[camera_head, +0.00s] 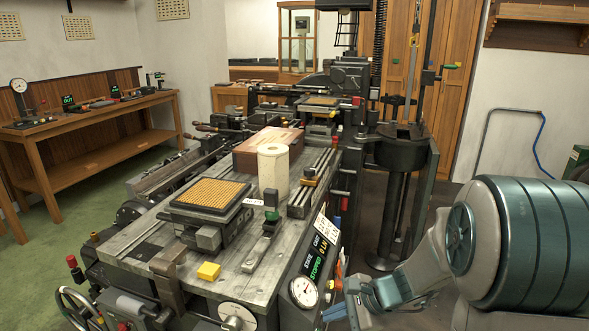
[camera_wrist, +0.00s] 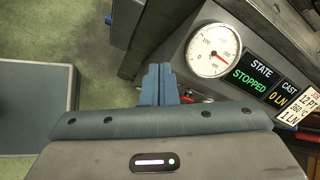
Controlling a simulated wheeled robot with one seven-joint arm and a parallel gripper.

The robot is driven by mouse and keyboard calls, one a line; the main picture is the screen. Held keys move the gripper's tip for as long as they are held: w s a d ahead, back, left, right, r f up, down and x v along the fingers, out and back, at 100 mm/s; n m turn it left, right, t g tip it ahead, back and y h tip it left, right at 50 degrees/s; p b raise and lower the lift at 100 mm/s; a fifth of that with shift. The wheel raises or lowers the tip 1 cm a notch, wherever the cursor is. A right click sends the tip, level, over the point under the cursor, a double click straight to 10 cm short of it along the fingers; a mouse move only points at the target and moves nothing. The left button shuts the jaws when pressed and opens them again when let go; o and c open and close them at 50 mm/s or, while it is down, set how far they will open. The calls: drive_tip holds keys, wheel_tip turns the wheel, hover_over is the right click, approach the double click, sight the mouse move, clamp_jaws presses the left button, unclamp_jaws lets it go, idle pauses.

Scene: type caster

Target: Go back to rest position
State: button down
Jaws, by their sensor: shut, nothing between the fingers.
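My gripper (camera_wrist: 159,85) shows in the wrist view with its two blue fingers together, shut and empty. In the head view my gripper (camera_head: 335,313) is at the lower right, beside the front right corner of the type caster (camera_head: 262,283). It is apart from the tabletop and close to the machine's side panel. The wrist view shows the round gauge (camera_wrist: 214,50) and the display (camera_wrist: 258,75) reading STOPPED just beyond the fingers. The gauge also shows in the head view (camera_head: 304,292).
A wooden bench (camera_head: 95,115) stands at the left wall. Green floor (camera_head: 50,250) lies open between them.

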drive_tip(key=s+d+r+n+h+p, duration=0.3)
drive_tip(key=s+r+n+h, duration=0.1)
drive_tip(key=s+r+n, duration=0.3)
drive_tip(key=s+d+r+n+h+p, duration=0.3)
drive_tip(key=s+r+n+h, duration=0.1)
drive_tip(key=s+r+n, duration=0.3)
drive_tip(key=shift+s+d+r+n, duration=0.15)
drive_tip(key=shift+s+r+n, duration=0.25)
drive_tip(key=shift+s+r, duration=0.4)
